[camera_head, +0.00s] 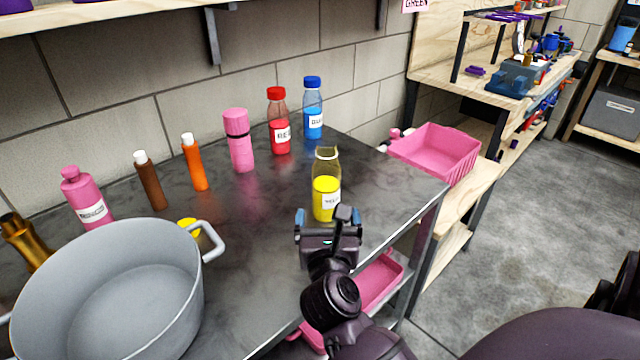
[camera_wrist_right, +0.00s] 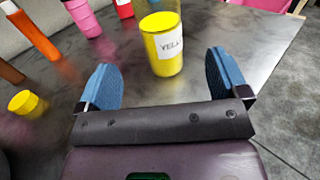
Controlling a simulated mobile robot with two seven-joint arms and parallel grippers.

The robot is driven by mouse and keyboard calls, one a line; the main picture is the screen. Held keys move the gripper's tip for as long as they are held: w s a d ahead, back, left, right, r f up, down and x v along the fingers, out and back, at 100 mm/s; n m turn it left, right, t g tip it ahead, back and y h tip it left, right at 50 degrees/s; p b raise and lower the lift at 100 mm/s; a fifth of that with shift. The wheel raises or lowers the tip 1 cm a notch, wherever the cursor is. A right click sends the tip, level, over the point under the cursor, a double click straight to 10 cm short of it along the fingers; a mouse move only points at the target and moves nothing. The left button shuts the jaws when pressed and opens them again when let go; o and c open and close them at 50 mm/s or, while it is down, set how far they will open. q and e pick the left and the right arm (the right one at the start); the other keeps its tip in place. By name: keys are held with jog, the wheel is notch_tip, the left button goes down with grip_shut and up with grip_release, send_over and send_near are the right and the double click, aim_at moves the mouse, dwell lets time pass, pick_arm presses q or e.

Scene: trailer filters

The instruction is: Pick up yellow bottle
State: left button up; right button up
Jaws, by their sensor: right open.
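The yellow bottle (camera_head: 326,190) stands upright and uncapped on the dark metal table (camera_head: 270,230), near its right edge. It is clear with yellow contents and a white label. My right gripper (camera_head: 329,218) is open just in front of the bottle, on its near side. In the right wrist view the bottle (camera_wrist_right: 163,45) stands beyond the blue fingertips, roughly centred between them, and the fingers (camera_wrist_right: 165,82) do not touch it. A yellow cap (camera_head: 188,228) lies on the table by the pot; it also shows in the wrist view (camera_wrist_right: 27,103). My left gripper is not in view.
A large grey pot (camera_head: 110,290) fills the table's near left. Red (camera_head: 278,125) and blue (camera_head: 313,110) bottles stand behind the yellow one, with pink, orange and brown bottles further left. A pink crate (camera_head: 437,152) sits right of the table. The table between pot and yellow bottle is clear.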

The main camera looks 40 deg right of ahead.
aim_at(326, 198)
jog(key=x, duration=0.5)
jog(key=shift+w, duration=0.25)
jog(key=shift+w+d+f, duration=0.2)
jog(key=shift+w+d, duration=0.15)
jog(key=shift+d, duration=0.05)
jog(key=x, duration=0.2)
jog(key=b+x, duration=0.1)
jog(key=shift+w+d+f, duration=0.1)
jog(key=shift+w+f, duration=0.15)
jog(key=shift+f, duration=0.05)
jog(key=shift+w+d+r, duration=0.15)
jog(key=shift+w+d, duration=0.15)
jog(key=c, duration=1.2)
jog(key=shift+r, duration=0.1)
